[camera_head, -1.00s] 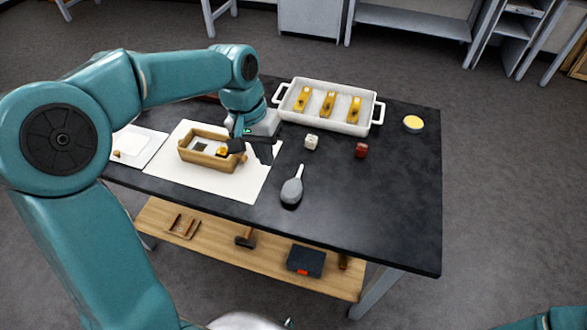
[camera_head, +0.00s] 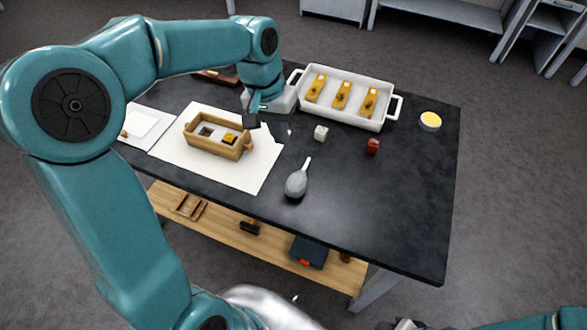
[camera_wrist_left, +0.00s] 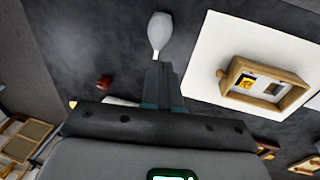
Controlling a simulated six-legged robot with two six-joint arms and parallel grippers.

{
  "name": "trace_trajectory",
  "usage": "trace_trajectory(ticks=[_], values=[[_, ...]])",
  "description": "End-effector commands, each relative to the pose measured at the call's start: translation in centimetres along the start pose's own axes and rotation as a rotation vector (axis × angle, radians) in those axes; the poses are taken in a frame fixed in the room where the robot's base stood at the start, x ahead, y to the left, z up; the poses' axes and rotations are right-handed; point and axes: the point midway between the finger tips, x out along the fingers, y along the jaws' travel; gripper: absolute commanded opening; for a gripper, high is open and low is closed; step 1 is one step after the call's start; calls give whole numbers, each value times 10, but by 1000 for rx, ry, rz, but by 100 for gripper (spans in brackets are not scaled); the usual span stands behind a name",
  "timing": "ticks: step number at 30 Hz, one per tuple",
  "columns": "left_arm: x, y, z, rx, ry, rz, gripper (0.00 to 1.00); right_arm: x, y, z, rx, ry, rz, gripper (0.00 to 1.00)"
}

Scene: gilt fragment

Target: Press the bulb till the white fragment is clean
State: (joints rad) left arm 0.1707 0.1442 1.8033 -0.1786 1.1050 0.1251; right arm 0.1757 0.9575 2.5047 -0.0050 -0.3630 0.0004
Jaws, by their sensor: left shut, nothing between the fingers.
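The grey bulb (camera_head: 297,184) lies on the dark table with its pale nozzle pointing away from me. It also shows at the top of the left wrist view (camera_wrist_left: 160,30). A wooden box (camera_head: 218,148) on a white sheet holds a gold piece (camera_head: 229,138) and a greyish-white piece (camera_head: 206,131). I cannot tell for certain which piece is the white fragment, or how dirty it is. My left gripper (camera_head: 258,121) is just beyond the box's right end, above the table. Its fingers (camera_wrist_left: 163,72) are shut and empty, apart from the bulb.
A white tray (camera_head: 293,79) with several gold pieces stands at the back. A white cube (camera_head: 321,132), a red block (camera_head: 372,146) and a round yellow-topped tin (camera_head: 430,121) are on the table. The right front of the table is clear. A wooden shelf (camera_head: 275,253) runs below.

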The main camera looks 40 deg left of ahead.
Motion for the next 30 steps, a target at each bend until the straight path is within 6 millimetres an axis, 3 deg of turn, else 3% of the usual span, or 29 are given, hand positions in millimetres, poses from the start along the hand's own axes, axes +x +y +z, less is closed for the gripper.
trace_trajectory(ticks=[5,18,24,30], values=[[25,1,0,0,-7,0,0,-1,0,0,0,0,0,43],[114,2,-2,-1,-7,0,0,-10,-4,0,0,0,0,43],[134,1,-3,1,-3,0,0,-13,-5,0,0,0,0,43],[138,1,-3,0,-2,0,0,-13,-5,0,0,0,0,43]])
